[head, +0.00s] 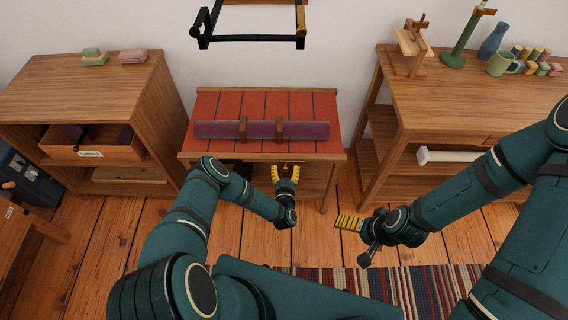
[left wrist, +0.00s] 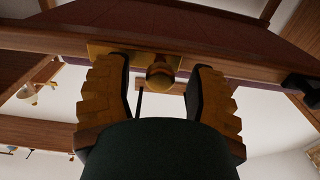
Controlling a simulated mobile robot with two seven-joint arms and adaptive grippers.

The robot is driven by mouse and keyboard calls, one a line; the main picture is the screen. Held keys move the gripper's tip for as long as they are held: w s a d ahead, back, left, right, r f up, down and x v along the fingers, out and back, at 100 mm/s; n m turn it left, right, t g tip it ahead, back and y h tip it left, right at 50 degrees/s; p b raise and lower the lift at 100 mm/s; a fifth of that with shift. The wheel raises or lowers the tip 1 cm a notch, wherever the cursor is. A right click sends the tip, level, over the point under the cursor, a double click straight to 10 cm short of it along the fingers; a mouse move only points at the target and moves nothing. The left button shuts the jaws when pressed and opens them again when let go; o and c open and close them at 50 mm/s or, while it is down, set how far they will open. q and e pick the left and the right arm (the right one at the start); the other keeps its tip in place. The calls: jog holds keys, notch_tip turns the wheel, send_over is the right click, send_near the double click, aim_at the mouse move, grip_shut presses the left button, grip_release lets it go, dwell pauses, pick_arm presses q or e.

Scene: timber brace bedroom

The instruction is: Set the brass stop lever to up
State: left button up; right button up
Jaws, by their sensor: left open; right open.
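The brass stop lever (left wrist: 160,75) shows in the left wrist view as a rounded brass knob in front of a brass plate (left wrist: 100,50) on a wooden edge. Whether it stands up or down I cannot tell. My left gripper (head: 285,173) is open at the front edge of the red-topped table (head: 222,102). In the left wrist view its two yellow-padded fingers (left wrist: 162,84) stand on either side of the knob; contact is not clear. In the head view the fingers and table edge mostly hide the lever. My right gripper (head: 356,238) is open and empty over the floor, right of the table.
A purple roll (head: 215,130) lies across the red top. A wooden cabinet (head: 75,75) stands left, and a wooden bench (head: 460,88) with a green mug (head: 503,64) stands right. A striped rug (head: 430,290) lies in front. A black frame (head: 250,40) hangs above.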

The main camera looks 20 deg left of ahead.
pick_arm(q)
jog(key=shift+w, duration=0.1)
dwell(0.3)
grip_shut()
jog(key=shift+a+r, duration=0.1)
